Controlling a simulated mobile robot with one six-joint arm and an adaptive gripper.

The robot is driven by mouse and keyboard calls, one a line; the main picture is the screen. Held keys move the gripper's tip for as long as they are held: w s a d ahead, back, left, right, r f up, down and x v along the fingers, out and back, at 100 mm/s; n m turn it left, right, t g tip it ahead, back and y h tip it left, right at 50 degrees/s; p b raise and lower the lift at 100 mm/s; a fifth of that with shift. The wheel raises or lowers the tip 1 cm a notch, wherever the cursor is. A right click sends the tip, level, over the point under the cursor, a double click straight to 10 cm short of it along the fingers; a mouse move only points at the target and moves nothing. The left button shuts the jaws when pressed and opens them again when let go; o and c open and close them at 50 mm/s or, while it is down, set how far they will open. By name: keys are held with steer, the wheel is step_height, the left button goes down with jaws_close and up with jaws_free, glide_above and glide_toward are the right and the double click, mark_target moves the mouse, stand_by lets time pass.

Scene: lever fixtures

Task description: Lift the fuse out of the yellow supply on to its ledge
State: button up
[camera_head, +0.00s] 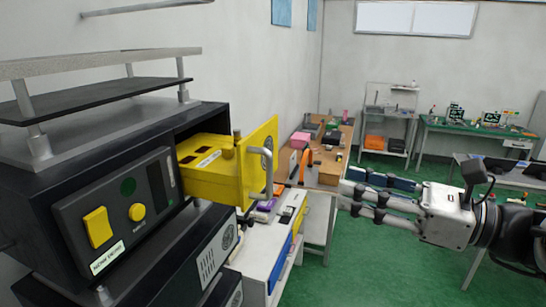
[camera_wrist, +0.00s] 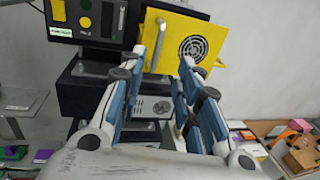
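The yellow supply (camera_head: 200,182) is a drawer-like unit sticking out of a black rack case. Its front plate (camera_head: 258,160) carries a fan grille and a pale upright handle (camera_head: 268,172). In the wrist view the yellow front plate (camera_wrist: 208,30) and handle (camera_wrist: 157,42) show beyond my fingers, the top hidden. My gripper (camera_head: 346,187) is open and empty, right of and apart from the supply; its fingers also show in the wrist view (camera_wrist: 168,58).
The black case (camera_head: 80,150) has a yellow switch (camera_head: 98,227) and yellow knob (camera_head: 137,212). A grey shelf (camera_head: 90,62) stands above it. A bench (camera_head: 328,172) with several small objects lies behind.

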steer(key=p, duration=0.2)
glide_toward(269, 192)
steer(key=w+a+r, duration=0.1)
steer(key=w+a, duration=0.1)
steer(key=a, duration=0.1)
steer(key=w+a+r, duration=0.3)
steer(key=w+a, duration=0.1)
steer(key=a, duration=0.1)
steer(key=shift+a+r, duration=0.3)
steer(key=shift+r, duration=0.05)
steer(key=shift+s, duration=0.1)
jaws_close()
